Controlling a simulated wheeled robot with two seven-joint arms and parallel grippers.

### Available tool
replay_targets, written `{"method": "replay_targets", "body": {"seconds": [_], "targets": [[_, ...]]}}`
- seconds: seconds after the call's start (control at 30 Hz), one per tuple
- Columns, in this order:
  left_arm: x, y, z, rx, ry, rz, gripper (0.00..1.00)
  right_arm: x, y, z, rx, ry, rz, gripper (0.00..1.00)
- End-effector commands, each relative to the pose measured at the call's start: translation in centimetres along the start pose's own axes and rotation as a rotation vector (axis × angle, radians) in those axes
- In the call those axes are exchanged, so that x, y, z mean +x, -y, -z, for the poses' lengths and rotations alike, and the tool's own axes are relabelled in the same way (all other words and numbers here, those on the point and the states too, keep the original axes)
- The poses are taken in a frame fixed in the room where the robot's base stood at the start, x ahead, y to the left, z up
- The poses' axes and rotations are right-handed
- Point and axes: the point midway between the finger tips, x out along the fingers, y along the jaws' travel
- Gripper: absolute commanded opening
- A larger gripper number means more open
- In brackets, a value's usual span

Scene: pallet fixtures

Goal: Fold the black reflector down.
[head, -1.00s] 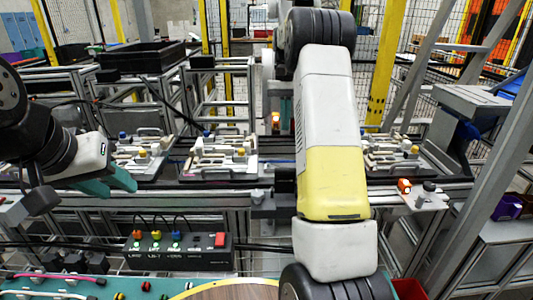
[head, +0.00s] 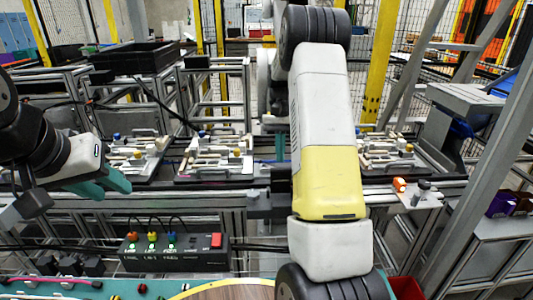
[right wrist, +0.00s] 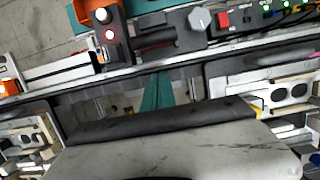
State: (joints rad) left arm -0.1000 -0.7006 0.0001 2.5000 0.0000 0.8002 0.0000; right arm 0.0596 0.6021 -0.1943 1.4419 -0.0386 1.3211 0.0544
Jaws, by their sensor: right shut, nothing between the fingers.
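A small black upright block (head: 281,179) stands at the front rail of the conveyor in the head view, left of my right forearm; it may be the black reflector, but I cannot tell its fold. My right gripper's teal fingers show in the right wrist view (right wrist: 157,92), closed together and empty, pointing down towards the rail. In the head view, the right hand is mostly hidden behind my forearm, above and behind the black block. No contact is visible. My left gripper (head: 104,183) has teal fingers at the left, in front of the conveyor; their gap is unclear.
Pallets with fixtures (head: 216,160) stand along the conveyor. A black control box (head: 176,252) with lit buttons and a red switch is in front. An orange sensor (head: 400,184) sits on the right rail. An orange and black device (right wrist: 108,35) is beyond my right fingers.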

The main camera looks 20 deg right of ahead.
Motion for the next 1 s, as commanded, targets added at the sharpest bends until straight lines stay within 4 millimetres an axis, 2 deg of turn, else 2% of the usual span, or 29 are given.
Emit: {"method": "replay_targets", "body": {"seconds": [0.1,0.3,1.0], "targets": [[0.0,0.0,0.0,0.000,0.001,0.000,0.36,0.0,0.0,-1.8,-0.001,-0.004,0.001,0.00],[0.0,0.0,0.0,0.000,0.001,0.000,0.36,0.3,0.0,-3.2,0.001,-0.005,0.001,0.00],[0.0,0.0,0.0,0.000,0.000,0.000,0.36,0.2,0.2,-3.3,-0.001,-0.059,0.000,0.00]]}}
